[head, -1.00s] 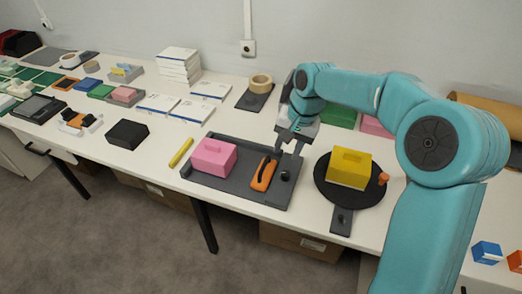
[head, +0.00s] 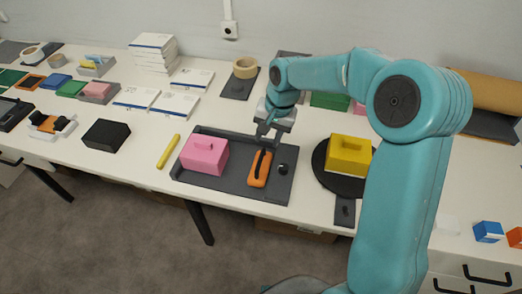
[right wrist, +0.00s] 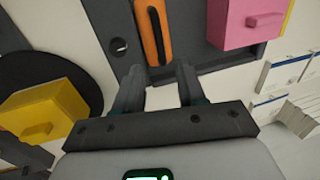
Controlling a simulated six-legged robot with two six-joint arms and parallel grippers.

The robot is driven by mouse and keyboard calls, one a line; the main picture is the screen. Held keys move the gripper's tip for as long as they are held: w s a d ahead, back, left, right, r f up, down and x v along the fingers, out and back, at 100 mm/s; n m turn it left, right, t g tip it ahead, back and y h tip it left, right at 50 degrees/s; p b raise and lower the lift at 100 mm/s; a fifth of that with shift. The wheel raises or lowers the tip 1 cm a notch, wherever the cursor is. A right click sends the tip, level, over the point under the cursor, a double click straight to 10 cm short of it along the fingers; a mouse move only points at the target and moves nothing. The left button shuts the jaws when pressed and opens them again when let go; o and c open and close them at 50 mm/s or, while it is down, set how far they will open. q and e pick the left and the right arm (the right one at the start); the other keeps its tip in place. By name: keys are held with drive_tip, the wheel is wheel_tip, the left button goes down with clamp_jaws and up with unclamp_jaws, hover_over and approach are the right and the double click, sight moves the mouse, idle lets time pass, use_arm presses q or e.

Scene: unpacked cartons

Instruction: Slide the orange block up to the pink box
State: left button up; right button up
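The orange block (head: 259,174), with a black strip along its top, lies on the dark grey tray (head: 224,190). The pink box (head: 204,158) sits on the same tray to its left, with a gap between them. My right gripper (head: 268,138) is at the back end of the orange block. In the right wrist view, the fingers of my right gripper (right wrist: 160,82) are apart with nothing between them. The orange block (right wrist: 151,30) lies just beyond the fingertips there, and the pink box (right wrist: 248,22) is at the upper right. My left gripper is out of view.
A small black knob (head: 283,169) is on the tray right of the orange block. A yellow box (head: 350,153) sits on a black round plate (head: 322,178) farther right. A yellow stick (head: 168,151) lies left of the tray. A tape roll (head: 246,67) is behind.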

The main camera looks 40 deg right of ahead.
sight(261, 157)
drive_tip(key=f, duration=0.5)
drive_tip(key=w+a+f, duration=0.1)
drive_tip(key=f, duration=0.1)
drive_tip(key=shift+f, duration=0.3)
drive_tip(key=shift+w+d+f, duration=0.1)
drive_tip(key=shift+w+f, duration=0.1)
drive_tip(key=shift+f, duration=0.2)
drive_tip(key=shift+s, duration=0.1)
drive_tip(key=shift+r, duration=0.1)
clamp_jaws()
